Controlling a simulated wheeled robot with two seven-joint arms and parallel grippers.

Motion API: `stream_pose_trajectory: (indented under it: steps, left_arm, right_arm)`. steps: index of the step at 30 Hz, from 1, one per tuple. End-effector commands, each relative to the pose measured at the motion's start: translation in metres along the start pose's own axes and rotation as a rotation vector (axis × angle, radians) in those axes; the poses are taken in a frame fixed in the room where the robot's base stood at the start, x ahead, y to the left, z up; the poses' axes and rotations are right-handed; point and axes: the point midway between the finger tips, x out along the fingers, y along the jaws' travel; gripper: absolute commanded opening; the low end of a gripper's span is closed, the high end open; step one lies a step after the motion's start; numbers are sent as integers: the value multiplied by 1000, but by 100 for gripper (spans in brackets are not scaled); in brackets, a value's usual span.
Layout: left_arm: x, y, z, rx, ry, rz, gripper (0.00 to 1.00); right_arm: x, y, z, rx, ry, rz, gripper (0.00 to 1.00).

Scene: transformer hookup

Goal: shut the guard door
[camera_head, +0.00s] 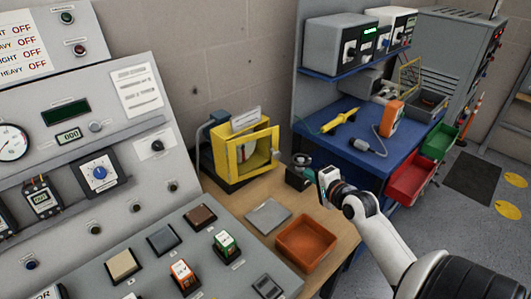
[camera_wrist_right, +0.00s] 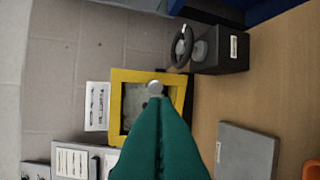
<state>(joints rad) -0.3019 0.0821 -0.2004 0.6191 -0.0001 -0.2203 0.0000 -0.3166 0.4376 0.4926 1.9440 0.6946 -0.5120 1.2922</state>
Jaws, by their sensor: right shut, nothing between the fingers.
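The yellow guard box (camera_head: 222,152) stands on the wooden bench beside the sloped console. Its guard door (camera_head: 275,140) is a yellow frame around a window, on the side facing my right arm. I cannot tell how wide a gap it leaves. In the right wrist view the door frame (camera_wrist_right: 117,103) fills the middle, with a round pale knob (camera_wrist_right: 154,87) just beyond my fingertips. My right gripper (camera_head: 308,172) is shut and empty, its teal fingers (camera_wrist_right: 156,106) together and pointing at the door. Contact cannot be made out. My left gripper is out of view.
A dark block with a handwheel (camera_head: 298,174) stands on the bench right of the guard box, close to my right gripper. A grey plate (camera_head: 268,216) and an orange tray (camera_head: 306,243) lie nearer. The blue bench (camera_head: 345,155) is behind.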

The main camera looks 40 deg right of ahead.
Motion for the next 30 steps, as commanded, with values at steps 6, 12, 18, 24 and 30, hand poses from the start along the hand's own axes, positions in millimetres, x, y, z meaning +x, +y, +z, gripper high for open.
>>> stream_pose_trajectory:
  steps: [6,12,18,24,30]
  left_arm:
    - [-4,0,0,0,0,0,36]
    - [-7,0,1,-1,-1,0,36]
    - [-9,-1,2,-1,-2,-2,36]
    - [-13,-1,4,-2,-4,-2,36]
    - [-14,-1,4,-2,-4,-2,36]
  right_arm:
    - [-3,-4,-5,127,29,-37,0]
    - [32,-3,-6,123,28,-35,0]
    - [75,-5,-7,121,28,-35,0]
    - [108,1,-7,119,27,-33,0]
    - [125,4,-7,118,26,-35,0]
